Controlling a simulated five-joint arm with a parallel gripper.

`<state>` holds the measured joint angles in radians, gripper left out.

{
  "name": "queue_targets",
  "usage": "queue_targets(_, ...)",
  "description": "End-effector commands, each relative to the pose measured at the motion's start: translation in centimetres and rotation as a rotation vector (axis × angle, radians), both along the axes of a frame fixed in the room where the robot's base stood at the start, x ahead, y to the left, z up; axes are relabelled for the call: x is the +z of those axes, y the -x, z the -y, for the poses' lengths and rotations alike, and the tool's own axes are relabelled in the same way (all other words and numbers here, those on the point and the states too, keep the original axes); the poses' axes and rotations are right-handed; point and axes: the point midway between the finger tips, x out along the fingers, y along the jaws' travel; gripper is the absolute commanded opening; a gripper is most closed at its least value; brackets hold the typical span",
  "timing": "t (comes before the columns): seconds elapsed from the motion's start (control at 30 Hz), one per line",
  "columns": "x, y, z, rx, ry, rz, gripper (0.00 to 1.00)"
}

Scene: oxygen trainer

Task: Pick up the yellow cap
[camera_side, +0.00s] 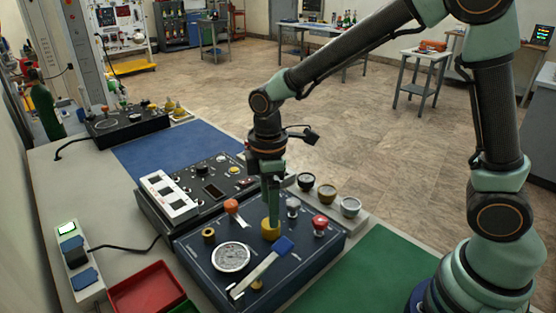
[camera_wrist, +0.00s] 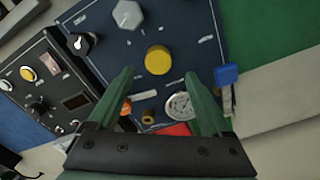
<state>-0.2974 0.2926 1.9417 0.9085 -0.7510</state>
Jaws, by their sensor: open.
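The yellow cap (camera_side: 270,230) is a round knob on the dark blue panel (camera_side: 198,245), right of the dial gauge. In the wrist view, the yellow cap (camera_wrist: 158,60) appears just beyond the fingertips, near the middle of the gap. My gripper (camera_side: 270,212) points down over the cap in the side view, and its fingers hide part of it. In the wrist view, my gripper (camera_wrist: 160,76) is open with nothing held, one green finger to each side. I cannot tell whether the fingertips touch the cap.
Close by are an orange knob (camera_side: 231,205), a red knob (camera_side: 320,223), a grey knob (camera_side: 293,204), a brass ring (camera_side: 208,236) and a blue-ended lever (camera_side: 283,244). Small cups (camera_side: 327,193) stand behind the panel. A red tray (camera_side: 148,292) lies front left. The green mat (camera_side: 375,270) is clear.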

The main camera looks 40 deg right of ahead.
Motion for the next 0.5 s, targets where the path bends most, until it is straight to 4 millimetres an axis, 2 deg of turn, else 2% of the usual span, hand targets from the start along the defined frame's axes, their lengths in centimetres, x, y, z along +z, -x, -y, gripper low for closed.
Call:
queue_targets(0.17,-1.2,0.0,0.1,-0.001,0.0,-0.001,0.83)
queue_targets(0.4,-4.6,0.0,0.4,-0.001,0.001,-0.003,0.83)
queue_targets(0.5,-5.4,0.0,0.4,-0.001,0.0,0.0,0.83)
